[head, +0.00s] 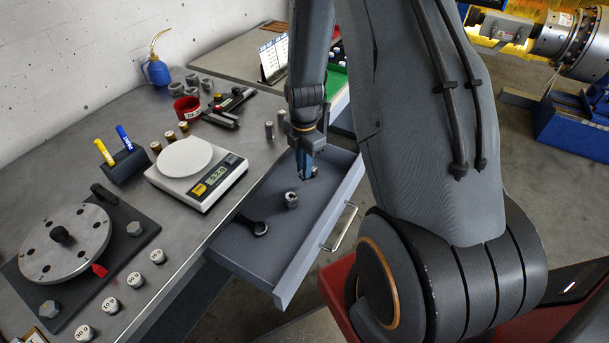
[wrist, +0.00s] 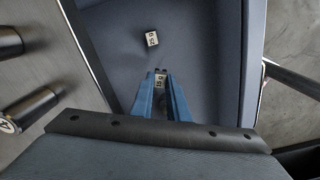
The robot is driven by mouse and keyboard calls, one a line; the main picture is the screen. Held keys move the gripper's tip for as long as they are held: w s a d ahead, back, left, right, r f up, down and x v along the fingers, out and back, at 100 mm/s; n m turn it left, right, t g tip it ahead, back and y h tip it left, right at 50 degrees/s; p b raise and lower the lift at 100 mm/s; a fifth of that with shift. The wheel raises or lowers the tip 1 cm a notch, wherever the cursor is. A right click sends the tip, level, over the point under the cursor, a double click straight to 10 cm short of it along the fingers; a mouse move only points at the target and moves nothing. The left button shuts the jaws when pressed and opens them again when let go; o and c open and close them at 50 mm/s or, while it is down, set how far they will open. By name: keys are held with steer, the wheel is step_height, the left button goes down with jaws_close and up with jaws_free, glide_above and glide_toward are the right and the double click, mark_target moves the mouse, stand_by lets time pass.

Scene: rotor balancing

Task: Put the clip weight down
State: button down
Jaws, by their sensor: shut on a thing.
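My gripper (head: 307,174) is over the open drawer (head: 335,190), pointing down. In the wrist view its blue fingers (wrist: 161,88) are shut on a small pale clip weight (wrist: 160,79) with a dark gram marking. The held weight is at the fingertips, above the drawer floor; the gap beneath it is hard to judge. A second small weight (head: 291,200) lies on the drawer floor, apart from the gripper, and also shows in the wrist view (wrist: 152,40) with a gram label.
A dark spanner (head: 254,225) lies in the drawer's front-left part. On the bench are a scale (head: 200,180), a rotor disc (head: 65,243), a pen holder (head: 126,163) and several labelled weights (head: 135,280). The drawer floor around the loose weight is mostly clear.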

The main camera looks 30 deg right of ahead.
steer(key=shift+f+p, duration=0.4)
steer(key=shift+f, duration=1.6)
steer(key=shift+f, duration=0.15)
steer(key=c, duration=1.7)
jaws_free()
